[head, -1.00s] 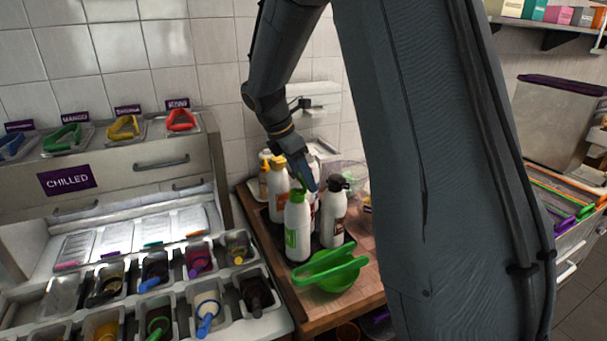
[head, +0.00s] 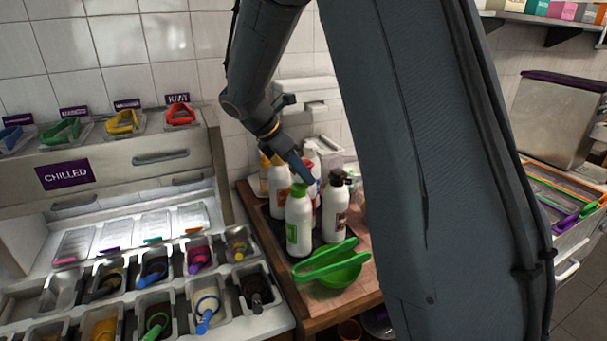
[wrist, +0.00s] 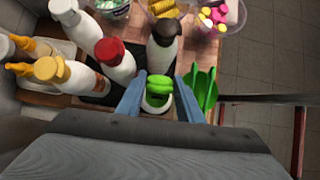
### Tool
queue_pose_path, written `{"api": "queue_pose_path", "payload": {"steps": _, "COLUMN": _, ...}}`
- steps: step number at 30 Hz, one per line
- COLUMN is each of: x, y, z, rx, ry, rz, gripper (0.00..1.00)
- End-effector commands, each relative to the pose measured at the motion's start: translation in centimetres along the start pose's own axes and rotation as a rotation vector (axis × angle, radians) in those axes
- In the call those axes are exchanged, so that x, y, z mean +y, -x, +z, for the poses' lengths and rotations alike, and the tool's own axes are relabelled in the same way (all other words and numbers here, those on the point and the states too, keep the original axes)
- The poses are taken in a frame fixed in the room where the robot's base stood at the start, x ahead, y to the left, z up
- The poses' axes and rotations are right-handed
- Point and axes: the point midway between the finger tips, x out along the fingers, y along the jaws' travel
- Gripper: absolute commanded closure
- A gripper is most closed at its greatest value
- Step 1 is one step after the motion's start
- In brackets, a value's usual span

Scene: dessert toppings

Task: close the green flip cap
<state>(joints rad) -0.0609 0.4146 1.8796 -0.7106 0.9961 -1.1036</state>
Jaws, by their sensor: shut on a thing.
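The white bottle (head: 299,228) with the green flip cap (head: 299,190) stands at the front of a group of bottles on a dark tray. In the wrist view the green cap (wrist: 160,85) lies between my two fingers, with a pale ring and a darker green centre below it. The cap's hinge state is hard to tell. My gripper (wrist: 163,92) is shut on the green-capped bottle, with one finger on each side. In the head view my gripper (head: 306,180) comes down from behind, close to the cap.
Other white bottles stand close by, with a black top (head: 335,205), a red cap (wrist: 110,50) and orange caps (wrist: 50,68). Topping tubs (head: 155,270) fill the left counter.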

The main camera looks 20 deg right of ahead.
Motion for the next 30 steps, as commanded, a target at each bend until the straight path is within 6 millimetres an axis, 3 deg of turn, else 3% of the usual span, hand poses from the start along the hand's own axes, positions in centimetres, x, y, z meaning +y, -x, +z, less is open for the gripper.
{"api": "queue_pose_path", "payload": {"steps": 18, "x": 0.1, "y": -0.2, "z": -2.9, "rx": -0.552, "ry": 0.004, "rz": 0.001, "gripper": 0.89}}
{"api": "queue_pose_path", "payload": {"steps": 30, "x": 0.0, "y": -0.5, "z": -3.5, "rx": -0.750, "ry": 0.002, "rz": -0.001, "gripper": 0.89}}
